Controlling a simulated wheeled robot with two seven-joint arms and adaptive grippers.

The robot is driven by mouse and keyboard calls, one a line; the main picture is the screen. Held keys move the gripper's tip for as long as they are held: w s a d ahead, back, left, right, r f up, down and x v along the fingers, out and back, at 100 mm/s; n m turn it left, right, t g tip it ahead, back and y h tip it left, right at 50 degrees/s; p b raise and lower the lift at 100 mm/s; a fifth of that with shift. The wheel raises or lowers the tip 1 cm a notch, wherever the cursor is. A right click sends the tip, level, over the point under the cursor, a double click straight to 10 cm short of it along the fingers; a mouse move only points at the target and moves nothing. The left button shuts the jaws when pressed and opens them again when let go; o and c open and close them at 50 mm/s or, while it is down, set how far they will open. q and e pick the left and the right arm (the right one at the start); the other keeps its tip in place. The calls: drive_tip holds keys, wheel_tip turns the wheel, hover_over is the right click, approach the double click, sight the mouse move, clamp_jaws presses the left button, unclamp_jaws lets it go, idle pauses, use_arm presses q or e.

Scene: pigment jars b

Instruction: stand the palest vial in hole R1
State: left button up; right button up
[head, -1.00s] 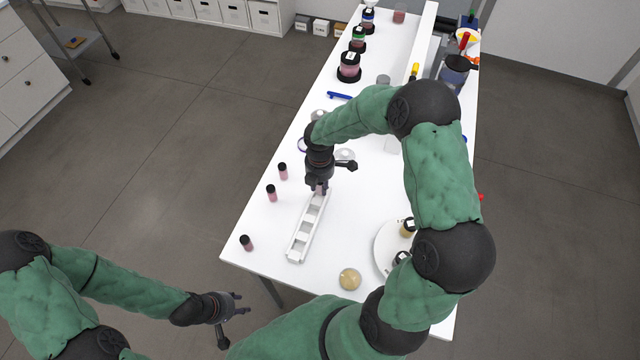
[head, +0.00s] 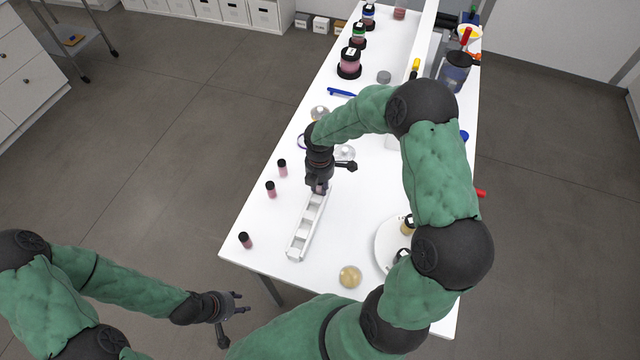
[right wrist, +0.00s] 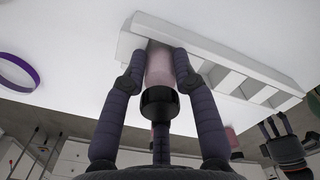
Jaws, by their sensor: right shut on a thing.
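My right gripper (head: 320,187) is shut on a pale pink vial (right wrist: 160,68) with a black cap (right wrist: 158,102). It is at the far end of the white rack (head: 293,254), which has a row of square holes. In the right wrist view the vial's lower end meets the end hole of the rack (right wrist: 205,62); how deep it sits is hidden. Three other pink vials with black caps stand on the table left of the rack: the far one (head: 282,168), the middle one (head: 270,189) and the near one (head: 245,240). My left gripper (head: 236,308) is open and empty, off the table's near left corner.
A round tan object (head: 350,277) lies right of the rack's near end. A white round tray (head: 384,244) with jars is further right, partly behind my right arm. A blue pen-like thing (head: 341,93) and dark-lidded jars (head: 349,64) are at the back.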

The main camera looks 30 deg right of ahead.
drive_tip(key=shift+f, duration=0.25)
drive_tip(key=o, duration=1.1)
drive_tip(key=shift+r, duration=0.1)
wheel_tip(320, 180, up, 12)
drive_tip(key=shift+f, duration=0.1)
